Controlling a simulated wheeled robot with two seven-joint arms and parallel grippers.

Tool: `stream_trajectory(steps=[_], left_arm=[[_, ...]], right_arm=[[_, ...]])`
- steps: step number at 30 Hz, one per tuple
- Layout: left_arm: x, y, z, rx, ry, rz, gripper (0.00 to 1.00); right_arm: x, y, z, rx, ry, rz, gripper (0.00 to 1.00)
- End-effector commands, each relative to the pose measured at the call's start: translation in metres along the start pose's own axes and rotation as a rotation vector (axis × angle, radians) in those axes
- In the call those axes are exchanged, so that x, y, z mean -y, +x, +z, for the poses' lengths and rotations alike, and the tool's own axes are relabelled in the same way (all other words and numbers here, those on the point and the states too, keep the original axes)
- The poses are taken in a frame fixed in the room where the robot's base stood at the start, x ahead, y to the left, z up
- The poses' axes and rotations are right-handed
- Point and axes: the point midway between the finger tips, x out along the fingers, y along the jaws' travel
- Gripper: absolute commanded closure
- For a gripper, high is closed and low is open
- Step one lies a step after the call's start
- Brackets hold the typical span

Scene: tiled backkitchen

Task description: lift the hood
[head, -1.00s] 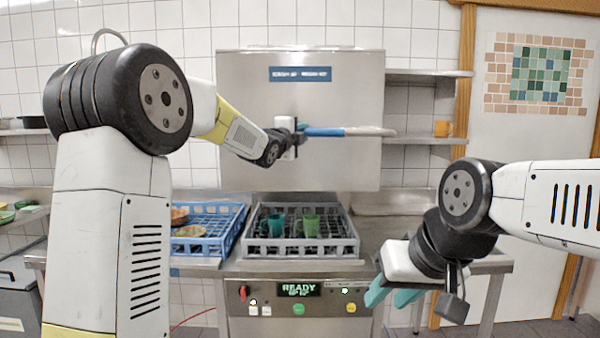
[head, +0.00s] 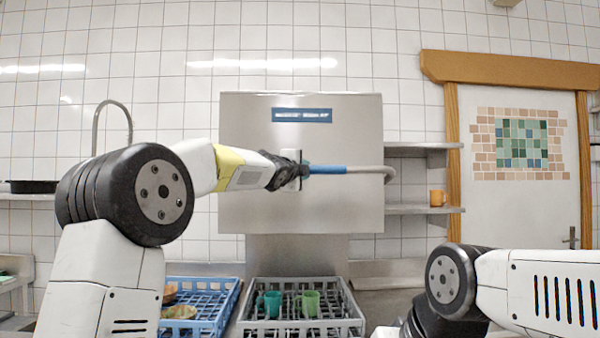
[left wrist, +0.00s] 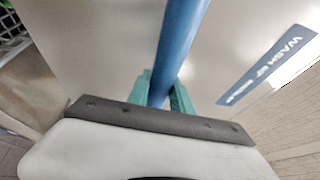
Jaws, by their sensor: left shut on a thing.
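The hood (head: 300,200) is a large steel box with a blue label, raised above the machine's rack, with a gap beneath it. Its handle (head: 345,170) is a horizontal bar with a blue grip, bent back to the hood on the right. My left gripper (head: 304,171) is shut on the left part of the blue grip. In the left wrist view, the teal fingers (left wrist: 163,98) lie on both sides of the blue bar (left wrist: 180,45). My right arm is at lower right, and its fingers are out of view.
Wall shelves (head: 415,209) with an orange mug (head: 437,197) sit close to the hood's right.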

Motion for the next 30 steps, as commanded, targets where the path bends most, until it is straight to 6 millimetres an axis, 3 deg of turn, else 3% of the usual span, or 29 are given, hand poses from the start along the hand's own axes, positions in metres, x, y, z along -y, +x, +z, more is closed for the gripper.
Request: stream_trajectory(steps=[1, 4, 5, 7, 8, 30], left_arm=[[0.0178, -0.0040, 0.0008, -0.002, 0.004, -0.034, 1.00], [0.0186, -0.0045, 0.0008, -0.002, 0.004, -0.035, 1.00], [0.0189, -0.0046, 0.0008, -0.002, 0.004, -0.035, 0.68], [0.0190, -0.0047, 0.0008, -0.002, 0.003, -0.036, 0.54], [0.0186, -0.0046, 0.0008, -0.002, 0.003, -0.035, 0.52], [0.0117, -0.0046, -0.0001, -0.002, 0.002, -0.022, 0.52]], right_arm=[[0.0000, 0.0000, 0.0000, 0.000, 0.000, 0.000, 0.64], [0.0000, 0.0000, 0.0000, 0.000, 0.000, 0.000, 0.64], [0.0000, 0.0000, 0.0000, 0.000, 0.000, 0.000, 0.64], [0.0000, 0.0000, 0.0000, 0.000, 0.000, 0.000, 0.64], [0.0000, 0.0000, 0.0000, 0.000, 0.000, 0.000, 0.64], [0.0000, 0.0000, 0.0000, 0.000, 0.000, 0.000, 0.64]])
